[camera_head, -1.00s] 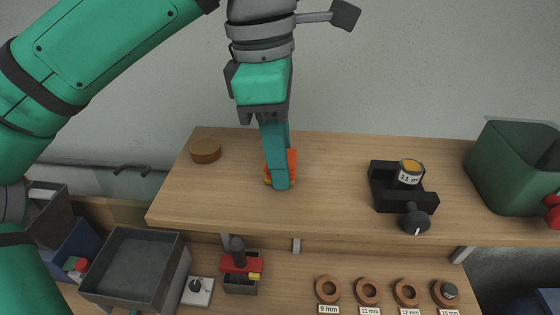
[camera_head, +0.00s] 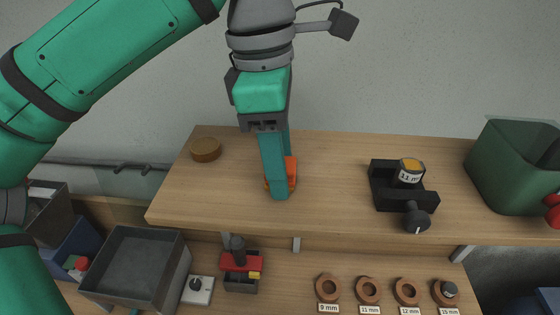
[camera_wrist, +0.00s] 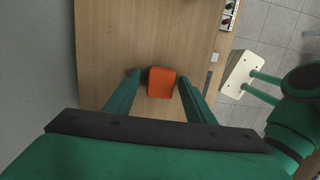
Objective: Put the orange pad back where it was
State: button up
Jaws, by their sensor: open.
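The orange pad (camera_wrist: 161,82) shows in the wrist view between the ends of my two fingers, on the wooden shelf. In the head view the orange pad (camera_head: 291,172) stands on the shelf, mostly hidden behind my fingers. My gripper (camera_head: 279,192) points down at the shelf from above, in front of the pad. In the wrist view my gripper (camera_wrist: 162,92) is open, its green fingers on either side of the pad with a small gap visible. Whether a fingertip touches the shelf I cannot tell.
A round brown disc (camera_head: 206,150) lies at the shelf's back left. A black fixture (camera_head: 389,188) with an 11 mm label stands to the right, and a green bin (camera_head: 508,170) at the far right. A grey tray (camera_head: 133,265) and ring holders sit below. The shelf (camera_head: 335,200) between is clear.

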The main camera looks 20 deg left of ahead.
notch_tip(320, 180, up, 12)
jog(key=a, duration=0.1)
jog(key=shift+s+a+f, duration=0.15)
jog(key=shift+s, duration=0.05)
jog(key=shift+w, duration=0.1)
dwell(0.5)
